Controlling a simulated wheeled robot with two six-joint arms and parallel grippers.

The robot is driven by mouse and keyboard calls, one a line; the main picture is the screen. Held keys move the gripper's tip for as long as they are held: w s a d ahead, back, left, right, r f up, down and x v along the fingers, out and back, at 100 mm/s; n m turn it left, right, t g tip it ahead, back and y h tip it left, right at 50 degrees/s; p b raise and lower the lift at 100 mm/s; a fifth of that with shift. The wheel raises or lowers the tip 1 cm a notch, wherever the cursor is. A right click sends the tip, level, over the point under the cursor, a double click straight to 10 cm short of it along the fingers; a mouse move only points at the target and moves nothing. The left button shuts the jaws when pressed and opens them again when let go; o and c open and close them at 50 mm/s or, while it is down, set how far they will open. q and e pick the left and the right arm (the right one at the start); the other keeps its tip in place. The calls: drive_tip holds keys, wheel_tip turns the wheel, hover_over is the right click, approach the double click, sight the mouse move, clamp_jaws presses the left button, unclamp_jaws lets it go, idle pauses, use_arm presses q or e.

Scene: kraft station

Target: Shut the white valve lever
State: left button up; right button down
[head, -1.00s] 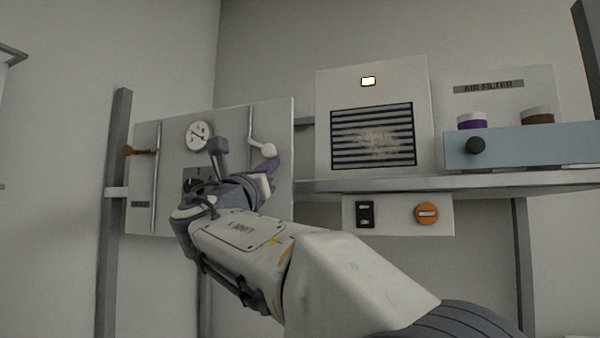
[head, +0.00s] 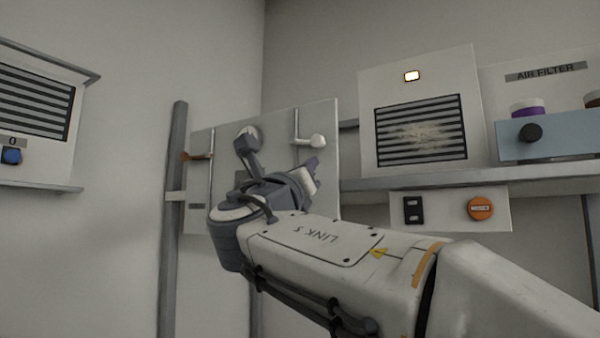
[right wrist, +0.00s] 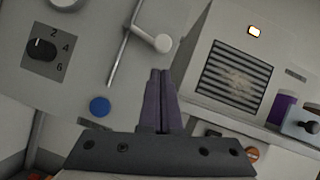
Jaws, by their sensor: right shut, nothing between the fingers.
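The white valve lever (head: 316,141) has a round white knob and sits on a thin vertical pipe at the right part of a grey panel (head: 327,195). In the right wrist view the lever (right wrist: 162,43) appears to stick out crosswise to its pipe (right wrist: 119,62). My right gripper (head: 314,164) is shut and empty, just below the knob in the head view. In the right wrist view its purple-grey fingertips (right wrist: 161,74) lie together below the knob, with a small visible gap. My left gripper is not in view.
An orange lever (head: 196,156) is on the panel's left pipe. A 2-4-6 dial (right wrist: 40,47) and a blue button (right wrist: 99,107) are left of my fingers. A shelf (head: 430,183) with a vent box (head: 376,86) stands right. An orange knob (head: 480,208) is below it.

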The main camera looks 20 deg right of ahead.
drive_tip(key=shift+b+v, duration=0.35)
drive_tip(key=shift+v, duration=0.9)
drive_tip(key=s+a+f+m+g+y, duration=0.1)
drive_tip(key=a+f+m+g+y, duration=0.15)
drive_tip(key=f, duration=0.95)
drive_tip(key=a+f+m+g+y, duration=0.1)
drive_tip(key=f+m+g+y, duration=0.25)
drive_tip(key=f, duration=0.85)
drive_tip(key=s+a+f+m+g+y, duration=0.1)
drive_tip(key=a+f+m+g+y, duration=0.2)
drive_tip(key=f, duration=0.8)
drive_tip(key=s+a+f+m+g+y, duration=0.2)
drive_tip(key=s+f+m+g, duration=0.3)
drive_tip(key=s+f+m, duration=0.3)
drive_tip(key=s+a+f+m+g+y, duration=0.2)
drive_tip(key=s+f+m+g+y, duration=0.2)
drive_tip(key=s+f, duration=1.1)
drive_tip(key=s+m, duration=0.1)
drive_tip(key=m, duration=0.2)
drive_tip(key=shift+a+m+g, duration=0.4)
drive_tip(key=shift+s, duration=0.15)
